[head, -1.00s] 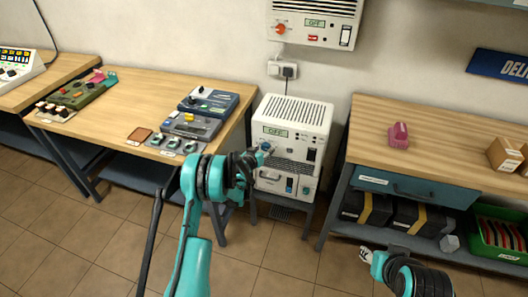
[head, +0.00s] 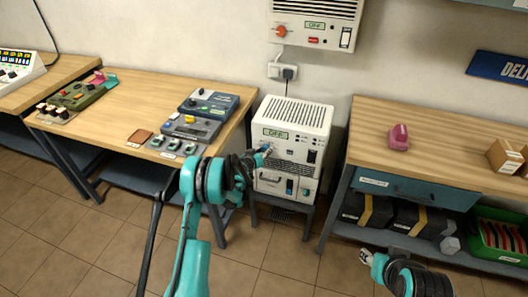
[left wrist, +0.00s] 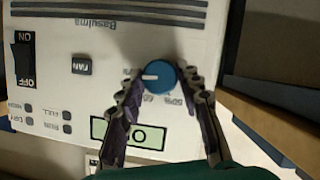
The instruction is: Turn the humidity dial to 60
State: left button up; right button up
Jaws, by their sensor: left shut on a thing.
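Small printed numbers around the dial are too blurred to read surely. My left gripper (head: 266,150) is at the unit's front; in the left wrist view its fingers (left wrist: 162,88) are shut on the dial, one on each side. My right gripper (head: 367,256) is low at the right, away from the unit; its jaws are unclear.
The left bench (head: 135,99) carries several control boxes. The right bench (head: 445,137) holds a pink object (head: 399,137) and cardboard boxes (head: 505,155). A wall unit (head: 316,20) with an orange knob hangs above. A rocker switch (left wrist: 24,58) and buttons are on the dial's panel.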

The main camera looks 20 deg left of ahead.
pick_arm(q)
jog(key=n+h, duration=0.1)
jog(key=n, duration=0.1)
jog(key=n+h, duration=0.1)
jog(key=n, duration=0.1)
jog(key=shift+a+f+t+h, duration=0.15)
jog(key=shift+a+t+h, duration=0.05)
jog(key=shift+t+h, duration=0.1)
jog(key=shift+f+n+t+h, duration=0.1)
jog(key=shift+n+t+h, duration=0.55)
jog(key=shift+n, duration=1.25)
jog(key=shift+h, duration=0.35)
jog(key=o, duration=1.2)
jog(key=shift+c, duration=0.2)
jog(key=shift+s+a, duration=0.1)
jog(key=v, duration=1.1)
jog(key=shift+s+a, duration=0.15)
jog(key=shift+s, duration=0.2)
